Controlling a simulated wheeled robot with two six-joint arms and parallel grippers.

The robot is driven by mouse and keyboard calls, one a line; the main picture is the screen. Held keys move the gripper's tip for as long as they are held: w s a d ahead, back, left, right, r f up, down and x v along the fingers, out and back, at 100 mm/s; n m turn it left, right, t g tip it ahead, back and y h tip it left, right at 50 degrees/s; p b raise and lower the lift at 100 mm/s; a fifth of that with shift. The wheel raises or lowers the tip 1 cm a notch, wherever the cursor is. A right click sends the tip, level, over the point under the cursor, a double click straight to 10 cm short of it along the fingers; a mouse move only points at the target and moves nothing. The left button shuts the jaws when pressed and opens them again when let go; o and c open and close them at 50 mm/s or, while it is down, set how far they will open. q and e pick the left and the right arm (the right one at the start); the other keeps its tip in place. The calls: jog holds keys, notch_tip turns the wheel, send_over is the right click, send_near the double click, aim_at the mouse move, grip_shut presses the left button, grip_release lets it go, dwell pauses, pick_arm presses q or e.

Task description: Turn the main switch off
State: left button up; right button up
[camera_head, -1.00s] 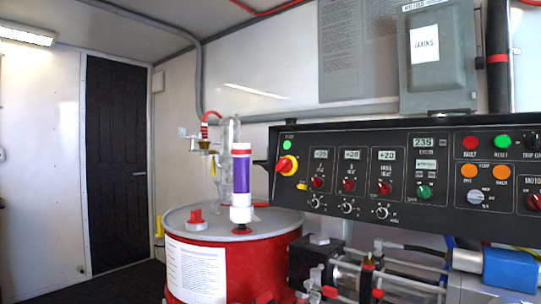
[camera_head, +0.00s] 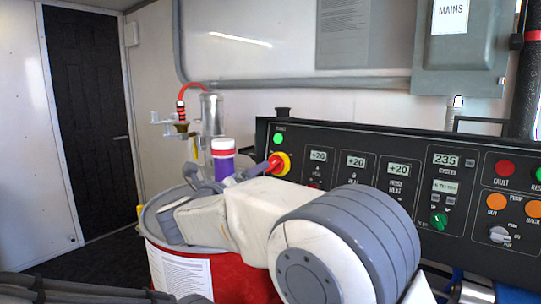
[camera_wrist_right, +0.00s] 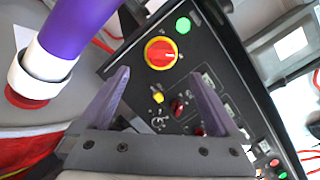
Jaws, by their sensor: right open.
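The main switch (camera_head: 279,164) is a red rotary knob on a yellow disc at the left end of the black control panel (camera_head: 335,137). In the head view my right arm and gripper partly cover it. In the right wrist view the whole main switch (camera_wrist_right: 160,53) shows, just beyond the fingertips and roughly centred between them. My right gripper (camera_wrist_right: 160,76) is open and empty, its two purple-grey fingers apart and not visibly touching the knob. In the head view the right gripper (camera_head: 228,170) is at the panel's left end. My left gripper is not in view.
A green light (camera_wrist_right: 183,25) sits beside the switch, with smaller knobs nearby. A purple cylinder (camera_wrist_right: 78,30) stands close to the gripper, on a red drum (camera_head: 160,262). A grey mains box (camera_head: 462,50) hangs on the wall.

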aim_at(274, 165)
jog(key=p+x, duration=0.2)
jog(key=x, duration=0.8)
jog(key=shift+d, duration=0.25)
jog(key=shift+w, duration=0.1)
jog(key=c, duration=1.4)
